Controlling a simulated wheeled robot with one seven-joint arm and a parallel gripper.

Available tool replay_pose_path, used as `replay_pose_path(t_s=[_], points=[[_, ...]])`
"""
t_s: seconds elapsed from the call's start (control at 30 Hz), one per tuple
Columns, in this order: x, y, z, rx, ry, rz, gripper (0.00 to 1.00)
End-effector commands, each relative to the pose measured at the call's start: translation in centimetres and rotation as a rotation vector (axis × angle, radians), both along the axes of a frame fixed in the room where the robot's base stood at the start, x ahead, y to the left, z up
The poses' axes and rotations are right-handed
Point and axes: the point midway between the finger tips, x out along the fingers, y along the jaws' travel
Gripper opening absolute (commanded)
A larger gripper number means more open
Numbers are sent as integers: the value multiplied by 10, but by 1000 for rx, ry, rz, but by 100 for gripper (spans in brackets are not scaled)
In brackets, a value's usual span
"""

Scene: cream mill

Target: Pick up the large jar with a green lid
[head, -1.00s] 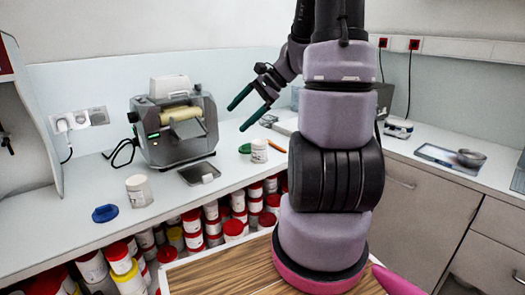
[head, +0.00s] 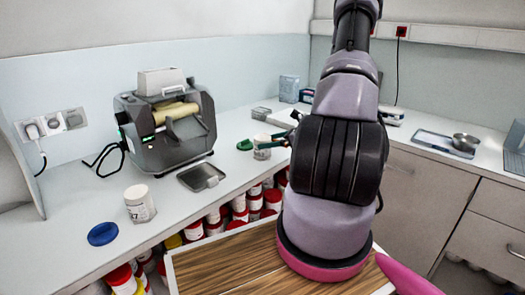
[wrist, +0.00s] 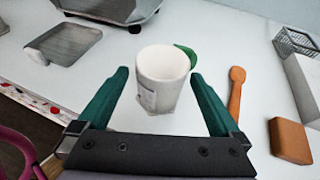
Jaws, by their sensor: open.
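A white jar (head: 262,152) stands upright and open on the counter. A green lid (head: 245,145) lies flat on the counter beside it, not on it. In the wrist view the jar (wrist: 160,85) is centred, with the green lid (wrist: 187,53) partly hidden behind its rim. My gripper (wrist: 160,74) is open, with one green finger on each side of the jar in that view and gaps between the fingers and its wall. In the head view my gripper (head: 276,140) is at the jar, largely hidden by my arm.
A grey mill (head: 168,130) stands left of the jar, with a grey tray (head: 200,177) before it. Another white jar (head: 140,205) and a blue lid (head: 102,234) are further left. An orange spoon (wrist: 236,95) and brown block (wrist: 290,140) lie right of the jar.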

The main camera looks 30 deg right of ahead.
Motion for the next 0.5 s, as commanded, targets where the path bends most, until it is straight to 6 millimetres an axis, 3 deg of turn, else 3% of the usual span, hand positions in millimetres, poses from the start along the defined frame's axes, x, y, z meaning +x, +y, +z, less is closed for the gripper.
replay_pose_path(t_s=[0.5], points=[[46, 33, -18, 0, 0, 2, 100]])
